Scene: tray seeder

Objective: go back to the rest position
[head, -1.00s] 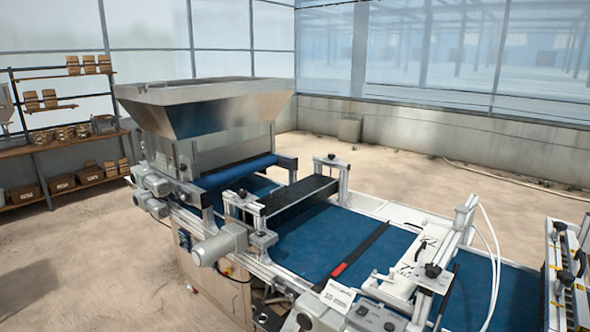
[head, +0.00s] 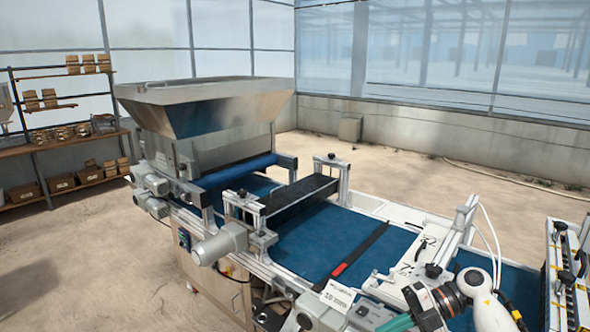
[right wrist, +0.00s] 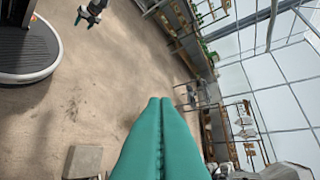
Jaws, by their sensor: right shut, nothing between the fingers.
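My right gripper (right wrist: 160,102) shows in the right wrist view as two teal fingers pressed together with nothing between them. In the head view the right arm is at the bottom right, over the front end of the seeder line, and its teal fingers (head: 396,323) are cut by the lower edge. A small dark gripper with teal tips, apparently my left one (right wrist: 88,14), hangs at the top of the right wrist view. The left arm does not show in the head view.
The seeder's metal hopper (head: 205,105) stands over the blue belt (head: 325,240). A black bar with a red part (head: 360,248) lies across the belt. A shelf with boxes (head: 75,180) is at the left. The sandy floor (head: 80,270) is open.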

